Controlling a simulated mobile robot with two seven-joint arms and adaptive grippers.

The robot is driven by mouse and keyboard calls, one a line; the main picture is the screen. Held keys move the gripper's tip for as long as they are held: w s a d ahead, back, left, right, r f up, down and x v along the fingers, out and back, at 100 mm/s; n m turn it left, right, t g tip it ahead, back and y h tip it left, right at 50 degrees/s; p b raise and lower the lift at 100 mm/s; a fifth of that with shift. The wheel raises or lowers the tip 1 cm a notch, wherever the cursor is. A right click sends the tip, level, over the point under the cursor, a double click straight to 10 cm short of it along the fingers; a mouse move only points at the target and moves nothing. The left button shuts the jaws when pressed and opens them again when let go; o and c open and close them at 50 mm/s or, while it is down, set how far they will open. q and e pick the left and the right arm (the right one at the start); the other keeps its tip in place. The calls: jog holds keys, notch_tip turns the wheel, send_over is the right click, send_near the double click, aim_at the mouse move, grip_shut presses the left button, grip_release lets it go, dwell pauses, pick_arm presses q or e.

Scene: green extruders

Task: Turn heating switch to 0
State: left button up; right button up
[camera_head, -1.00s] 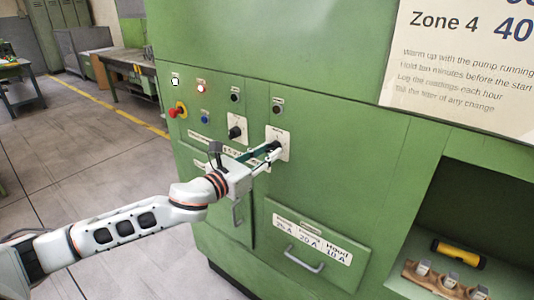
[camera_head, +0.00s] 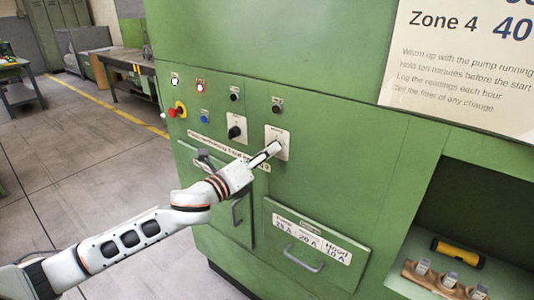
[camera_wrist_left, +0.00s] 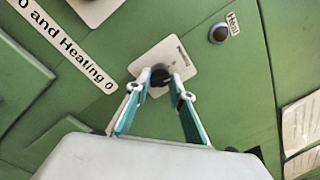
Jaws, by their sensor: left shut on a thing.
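The heating switch (camera_wrist_left: 160,73) is a black knob on a pale plate (camera_wrist_left: 180,62) in the left wrist view. In the head view its plate (camera_head: 284,136) sits on the green cabinet front, right of a second black knob (camera_head: 235,131) on a similar plate. My left gripper (camera_head: 274,147) reaches the plate from the lower left and hides most of the knob. In the left wrist view my left gripper (camera_wrist_left: 160,82) is shut on the knob, one finger on each side. The knob's pointer and scale cannot be read. My right gripper is not in view.
A label strip (camera_wrist_left: 67,47) reads "0 and Heating 0". A red emergency button (camera_head: 172,113), lamps and small buttons lie left of and above the knobs. A drawer (camera_head: 315,245) with a handle is below. An open recess at right holds a yellow torch (camera_head: 458,254).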

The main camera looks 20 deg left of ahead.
pick_arm(q)
jog(key=n, duration=0.2)
jog(key=shift+n, duration=0.3)
dwell(0.5)
jog(key=o, duration=1.1)
jog(key=v, duration=1.2)
jog(key=shift+d+f, duration=0.1)
